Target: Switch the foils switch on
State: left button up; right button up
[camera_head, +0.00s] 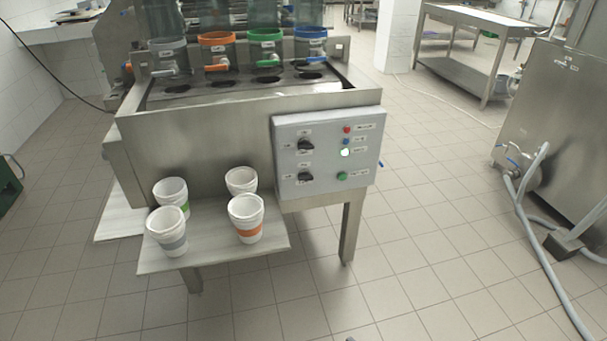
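A grey control panel (329,153) is fixed to the front right of the steel cup filler machine (200,140). Two black rotary switches sit on its left side, an upper switch (306,146) and a lower switch (305,177). Their labels are too small to read, so I cannot tell which one is the foils switch. On the right side are a red button (347,129), a blue button (346,141), a bright white light (345,152) and a green button (342,176). Neither of my grippers shows in the head view.
Several white cups with coloured bands stand on the low steel shelf (270,243) left of the panel. Containers with coloured rings and taps stand on the machine's top. A steel tank (555,120) with hoses stands at right. The tiled floor (430,240) before the panel is clear.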

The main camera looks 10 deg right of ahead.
aim_at(305, 176)
jog(key=z, duration=0.25)
jog(key=i, duration=0.95)
jog(key=u, duration=0.2)
